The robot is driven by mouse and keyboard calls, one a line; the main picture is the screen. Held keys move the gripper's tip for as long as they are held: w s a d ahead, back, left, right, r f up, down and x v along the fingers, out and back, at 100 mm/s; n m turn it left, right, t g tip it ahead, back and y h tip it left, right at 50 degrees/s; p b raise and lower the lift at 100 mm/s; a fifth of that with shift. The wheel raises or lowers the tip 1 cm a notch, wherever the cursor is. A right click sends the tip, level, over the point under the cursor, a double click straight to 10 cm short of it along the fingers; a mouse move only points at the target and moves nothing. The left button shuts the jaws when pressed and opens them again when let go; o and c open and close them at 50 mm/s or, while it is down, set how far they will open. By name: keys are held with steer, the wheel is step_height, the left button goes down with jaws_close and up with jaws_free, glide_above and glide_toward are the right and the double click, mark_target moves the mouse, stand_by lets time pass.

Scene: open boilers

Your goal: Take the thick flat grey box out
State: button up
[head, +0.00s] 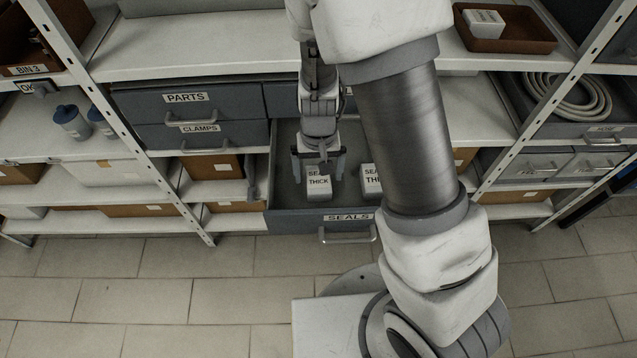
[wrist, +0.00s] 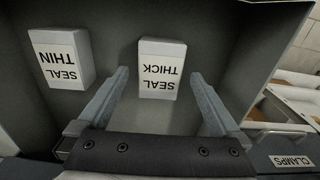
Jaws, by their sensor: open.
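The open drawer labelled SEALS (head: 349,218) holds two pale grey boxes. One is labelled SEAL THICK (head: 319,188); it also shows upside down in the wrist view (wrist: 160,70). The other box (head: 371,181) is partly hidden by my arm in the head view; the wrist view shows its label, SEAL THIN (wrist: 62,60). My gripper (head: 319,166) points down into the drawer over the THICK box. In the wrist view its two fingers (wrist: 160,76) are apart, one to each side of that box, with gaps. I cannot tell how deep the fingertips reach beside it.
Closed drawers labelled PARTS (head: 186,98) and CLAMPS (head: 199,129) are at the left of the open drawer. Its side walls border my gripper. A coiled hose (head: 565,95) lies in a tray at the right. The tiled floor (head: 150,290) in front is clear.

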step_height(320, 180, down, 3)
steer(key=shift+r, duration=0.2)
steer(key=c, duration=1.4)
steer(key=shift+c, duration=0.2)
steer(key=shift+r, duration=0.15)
